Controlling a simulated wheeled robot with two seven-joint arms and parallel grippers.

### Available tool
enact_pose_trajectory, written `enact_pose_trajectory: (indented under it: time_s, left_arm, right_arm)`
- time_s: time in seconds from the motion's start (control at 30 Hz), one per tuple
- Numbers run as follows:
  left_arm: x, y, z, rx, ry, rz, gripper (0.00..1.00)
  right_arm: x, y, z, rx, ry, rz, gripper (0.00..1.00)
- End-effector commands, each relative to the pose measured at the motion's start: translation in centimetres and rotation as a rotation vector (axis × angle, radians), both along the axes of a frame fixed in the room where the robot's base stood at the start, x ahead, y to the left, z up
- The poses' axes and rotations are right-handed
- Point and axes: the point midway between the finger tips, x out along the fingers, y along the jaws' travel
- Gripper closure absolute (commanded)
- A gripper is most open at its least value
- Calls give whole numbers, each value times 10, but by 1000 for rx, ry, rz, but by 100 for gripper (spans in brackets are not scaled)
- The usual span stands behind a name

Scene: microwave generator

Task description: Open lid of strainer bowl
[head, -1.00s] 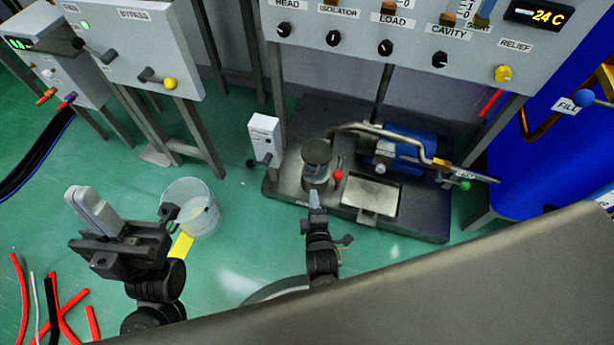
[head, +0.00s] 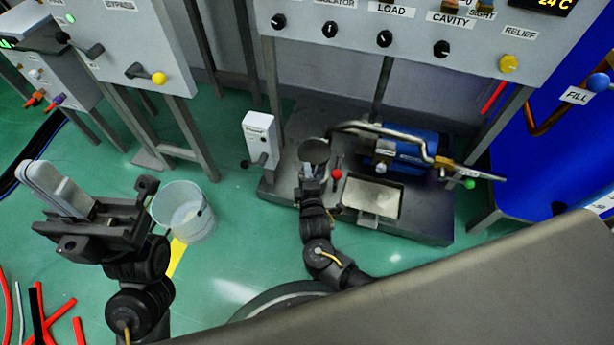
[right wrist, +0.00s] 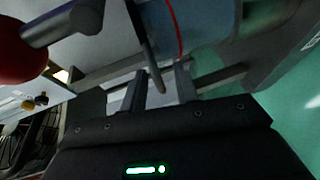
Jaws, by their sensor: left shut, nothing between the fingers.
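The strainer bowl is a short upright cylinder on the dark skid, largely hidden behind my right gripper in the head view. Its round dark lid (head: 314,151) lies over the top. In the right wrist view the bowl's bluish wall (right wrist: 205,22) with a thin red line is close beyond the fingers. My right gripper (head: 312,172) is at the bowl's near side, fingers apart; in the wrist view (right wrist: 160,82) a thin dark rod (right wrist: 150,62) points down between them, contact unclear. My left gripper (head: 45,185) is shut and empty, far left, away from the bowl.
A red-knobbed lever (head: 337,174) stands just right of the bowl; its red ball (right wrist: 20,52) is large in the wrist view. A bent pipe (head: 375,128), blue motor (head: 412,150) and metal tray (head: 372,197) are further right. A clear bucket (head: 184,211) stands on the floor.

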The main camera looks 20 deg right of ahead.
Motion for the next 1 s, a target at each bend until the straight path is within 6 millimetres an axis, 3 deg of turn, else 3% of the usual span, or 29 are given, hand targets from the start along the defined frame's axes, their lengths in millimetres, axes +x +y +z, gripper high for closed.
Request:
enact_pose_trajectory:
  time_s: [0.3, 0.53, 1.0]
  left_arm:
    - [0, 0, 1, 0, -4, 0, 100]
    - [0, 0, 1, -1, -5, 0, 100]
    - [-1, 0, 6, -2, -7, -1, 100]
  right_arm:
    - [2, -1, 0, 0, 0, 0, 71]
    - [2, 0, 0, 0, 1, 0, 100]
    - [1, 0, 1, 4, 15, 1, 100]
